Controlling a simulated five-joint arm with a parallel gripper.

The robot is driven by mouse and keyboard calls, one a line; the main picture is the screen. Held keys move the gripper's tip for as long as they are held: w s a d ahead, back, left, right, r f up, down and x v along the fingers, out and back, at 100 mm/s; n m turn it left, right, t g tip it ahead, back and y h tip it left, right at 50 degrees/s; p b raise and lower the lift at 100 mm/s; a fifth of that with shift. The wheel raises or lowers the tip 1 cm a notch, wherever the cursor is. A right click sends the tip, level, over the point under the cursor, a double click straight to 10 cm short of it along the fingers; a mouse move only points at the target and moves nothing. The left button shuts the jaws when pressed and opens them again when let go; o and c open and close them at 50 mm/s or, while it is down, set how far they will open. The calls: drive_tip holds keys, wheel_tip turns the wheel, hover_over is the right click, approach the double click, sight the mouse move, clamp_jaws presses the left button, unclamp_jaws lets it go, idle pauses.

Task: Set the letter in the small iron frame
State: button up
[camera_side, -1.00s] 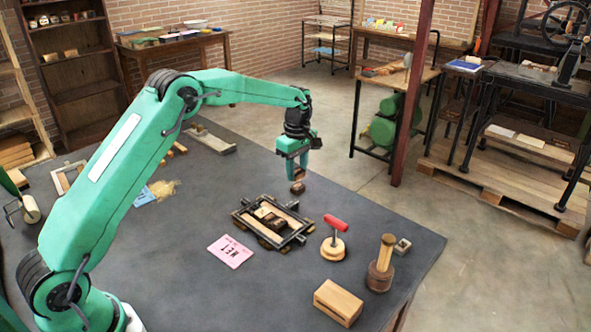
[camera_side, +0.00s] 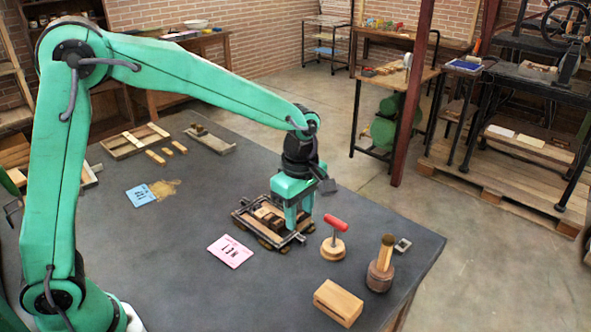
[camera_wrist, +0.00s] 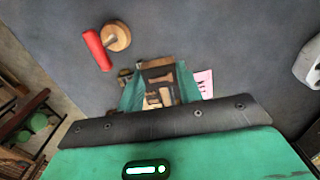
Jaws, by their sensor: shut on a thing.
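The small iron frame (camera_side: 243,214) lies flat on the dark table in the side view, with dark and pale wooden pieces (camera_side: 264,212) inside it. My gripper (camera_side: 291,229) points down over the frame's right part, its fingers reaching to about the frame's level. The letter is hidden by the fingers in the side view. In the wrist view my gripper (camera_wrist: 160,76) is shut on a brown wooden block, seemingly the letter (camera_wrist: 157,65), between two green fingers. A corner of the frame (camera_wrist: 124,77) shows beside the left finger. Whether the letter touches the frame's bottom cannot be told.
A red-handled tool (camera_side: 334,236) stands close right of the frame. A pink card (camera_side: 230,251) lies in front of it. The front left table is clear.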

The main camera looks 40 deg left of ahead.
drive_tip(key=shift+s+d, duration=0.2)
drive_tip(key=shift+s, duration=0.25)
drive_tip(key=w+a+f, duration=0.2)
drive_tip(key=a, duration=0.1)
drive_tip(key=w+a+f, duration=0.2)
drive_tip(key=a, duration=0.1)
drive_tip(key=w+a+f, duration=0.2)
drive_tip(key=a+f, duration=0.1)
drive_tip(key=shift+w+a, duration=0.3)
drive_tip(key=shift+a, duration=0.1)
drive_tip(key=shift+f, duration=2)
drive_tip(key=shift+f, duration=0.55)
drive_tip(key=o, duration=0.9)
drive_tip(key=shift+o, duration=0.2)
drive_tip(key=shift+r, duration=0.15)
